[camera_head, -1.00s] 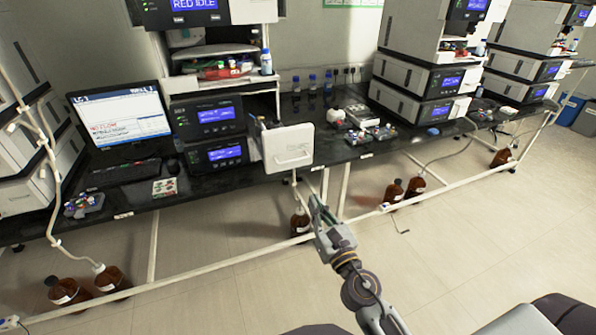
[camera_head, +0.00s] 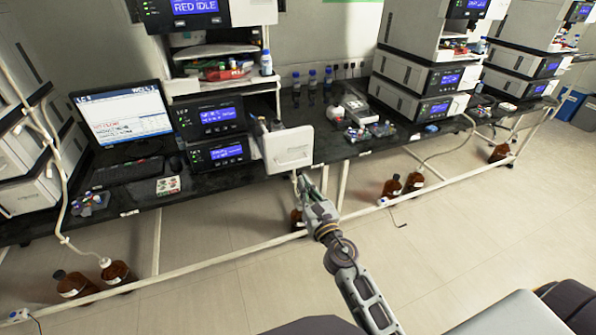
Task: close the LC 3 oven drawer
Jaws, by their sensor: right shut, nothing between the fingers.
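The oven drawer (camera_head: 289,149) has a white front panel with a handle at its lower part. It stands pulled out toward me from the column stack, to the right of the two dark modules with blue displays (camera_head: 217,151). Small items show behind its front panel. My right gripper (camera_head: 301,181) is shut and empty. It is just below the drawer front in the picture; whether it touches the panel I cannot tell. My left gripper is out of view.
The black bench (camera_head: 345,148) carries a monitor (camera_head: 128,124), a keyboard (camera_head: 122,174) and vial trays (camera_head: 370,131). Another instrument stack (camera_head: 420,85) stands to the right. Brown bottles (camera_head: 392,187) stand on the floor below the bench. The floor in front is clear.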

